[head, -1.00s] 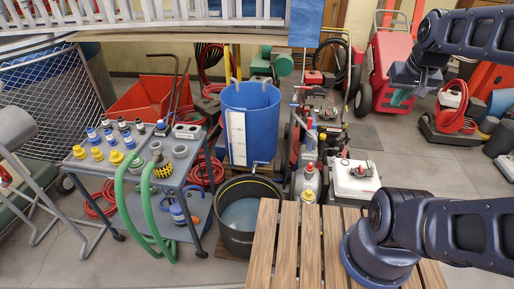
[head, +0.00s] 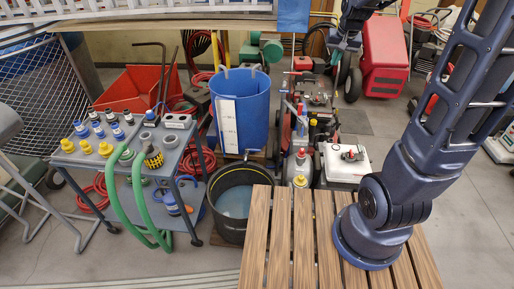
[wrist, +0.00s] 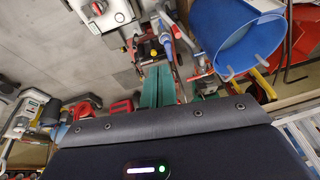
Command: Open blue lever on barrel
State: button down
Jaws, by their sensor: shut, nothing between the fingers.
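The blue barrel (head: 256,108) stands upright behind the black tub, left of centre in the head view. A white scale strip runs down its front. A small tap (head: 247,154) sticks out low on its front, over the tub; its lever is too small to make out. The open-topped barrel (wrist: 204,38) also shows at the upper right of the wrist view. My gripper (head: 338,57) is raised at the top of the head view, right of the barrel and well apart from it. Its green fingers (wrist: 157,86) are together and empty in the wrist view.
The black tub (head: 219,225) holds liquid below the tap. A cart (head: 80,157) with fittings and green hoses stands at left. Bottles (head: 300,165) and a white box (head: 345,172) stand right of the tub. The slatted wooden table (head: 281,240) is in front.

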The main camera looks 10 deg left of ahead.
jog(key=w+a+f, duration=0.9)
jog(key=w+f, duration=0.2)
jog(key=h, duration=0.1)
send_over(253, 150)
jog(key=w+d, duration=0.2)
jog(key=w, duration=0.1)
notch_tip(253, 150, down, 44)
notch_tip(253, 150, down, 9)
jog(key=shift+s+f+n, duration=0.15)
jog(key=shift+s+n, duration=0.15)
jog(key=shift+s, duration=0.15)
